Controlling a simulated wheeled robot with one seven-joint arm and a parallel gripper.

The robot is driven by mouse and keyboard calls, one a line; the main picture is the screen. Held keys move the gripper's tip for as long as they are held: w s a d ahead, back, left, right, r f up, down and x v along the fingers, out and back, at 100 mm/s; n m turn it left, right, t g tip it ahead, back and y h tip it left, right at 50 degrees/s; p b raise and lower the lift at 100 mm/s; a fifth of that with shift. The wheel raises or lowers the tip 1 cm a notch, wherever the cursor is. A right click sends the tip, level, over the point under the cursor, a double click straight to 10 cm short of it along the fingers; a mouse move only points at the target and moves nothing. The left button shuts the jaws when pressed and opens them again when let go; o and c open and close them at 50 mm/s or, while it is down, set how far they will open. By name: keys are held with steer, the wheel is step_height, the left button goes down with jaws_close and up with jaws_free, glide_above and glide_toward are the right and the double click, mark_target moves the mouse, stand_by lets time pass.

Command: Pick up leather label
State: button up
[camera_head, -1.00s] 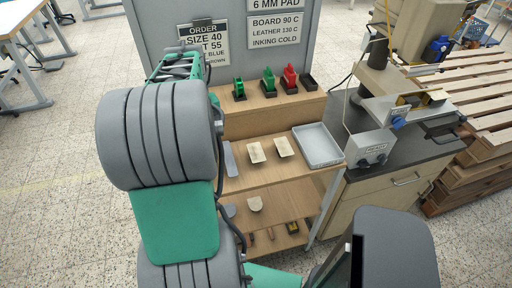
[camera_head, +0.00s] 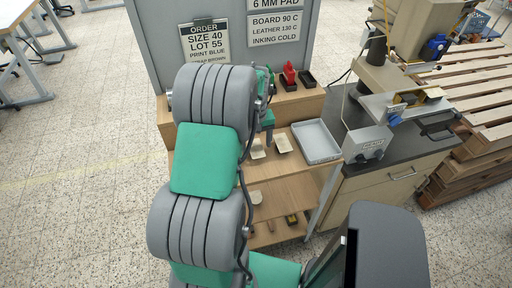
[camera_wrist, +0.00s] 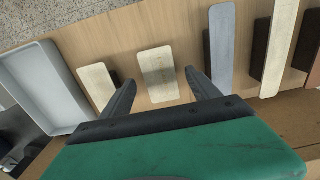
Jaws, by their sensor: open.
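A pale cream label (camera_wrist: 158,75) lies flat on a wooden shelf, between and slightly beyond my gripper's fingertips in the wrist view. My gripper (camera_wrist: 160,80) is open, empty and above the shelf. A second cream label (camera_wrist: 97,84) lies to the left, beside the left finger. Both also show in the head view, one (camera_head: 257,151) partly hidden by my arm and the other (camera_head: 283,143) beside the tray. I cannot tell from their look which one is leather. My arm hides most of my gripper in the head view.
A grey tray (camera_wrist: 40,88) lies left of the labels in the wrist view. A blue-grey strip (camera_wrist: 222,50) and a cream strip (camera_wrist: 281,45) lie to the right. In the head view, a red stamp (camera_head: 289,73) stands on the upper ledge, and a press (camera_head: 385,85) stands at right.

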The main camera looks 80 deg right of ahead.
steer(key=c, duration=1.4)
steer(key=shift+r, duration=0.15)
